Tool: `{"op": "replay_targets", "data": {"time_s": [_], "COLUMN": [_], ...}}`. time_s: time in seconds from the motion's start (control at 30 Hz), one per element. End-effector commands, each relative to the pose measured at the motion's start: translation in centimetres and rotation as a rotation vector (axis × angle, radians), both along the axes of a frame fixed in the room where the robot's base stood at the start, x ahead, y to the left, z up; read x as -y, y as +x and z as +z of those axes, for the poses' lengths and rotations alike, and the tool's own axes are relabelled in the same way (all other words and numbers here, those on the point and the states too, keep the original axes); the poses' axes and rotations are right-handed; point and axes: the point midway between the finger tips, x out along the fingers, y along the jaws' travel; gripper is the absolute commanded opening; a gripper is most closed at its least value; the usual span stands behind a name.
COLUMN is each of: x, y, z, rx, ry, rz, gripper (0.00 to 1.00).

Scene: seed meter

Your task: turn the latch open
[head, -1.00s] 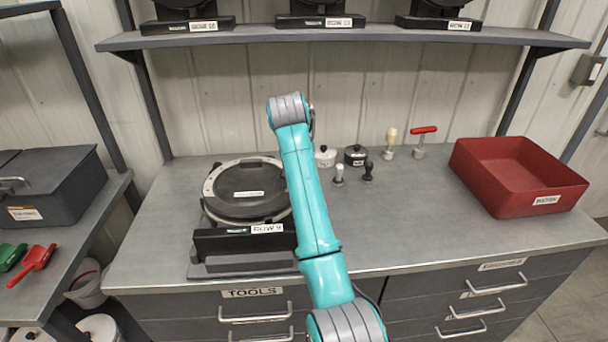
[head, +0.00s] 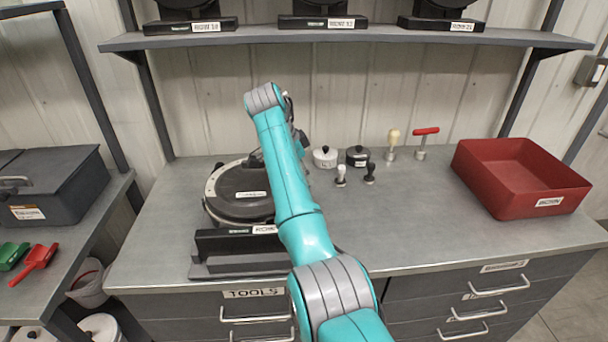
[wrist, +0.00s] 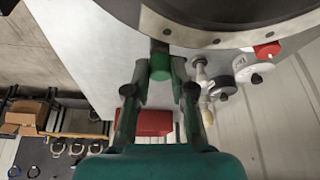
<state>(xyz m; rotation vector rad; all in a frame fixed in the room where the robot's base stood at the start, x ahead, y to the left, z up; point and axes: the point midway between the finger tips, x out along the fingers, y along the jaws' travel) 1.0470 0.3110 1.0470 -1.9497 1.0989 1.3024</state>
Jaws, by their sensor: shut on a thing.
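The seed meter, labelled ROW 9, sits on the bench at left with its round dark lid (head: 243,184) and pale rim; its dark base (head: 225,243) is in front. In the wrist view its dark body and metal rim (wrist: 215,38) fill the top. The latch shows there as a green knob (wrist: 160,67) on a short dark stem at the rim. My gripper (wrist: 160,84) has its two fingers closed on either side of this knob. In the head view my arm hides the latch and the right side of the meter.
Two small lidded pots (head: 325,157), (head: 357,156) and several small hand tools (head: 392,143) stand right of the meter. A red bin (head: 520,180) is at the bench's right. A shelf (head: 350,42) with more meters hangs above. The bench's middle right is clear.

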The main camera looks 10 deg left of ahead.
Motion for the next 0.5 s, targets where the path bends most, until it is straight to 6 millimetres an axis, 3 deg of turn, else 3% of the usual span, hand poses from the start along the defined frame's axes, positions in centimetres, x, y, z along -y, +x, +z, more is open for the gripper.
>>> {"op": "replay_targets", "data": {"time_s": [0.5], "x": [-0.03], "y": [0.05], "z": [-0.04], "rx": [-0.001], "ry": [0.0], "rz": [-0.124], "gripper": [0.0]}}
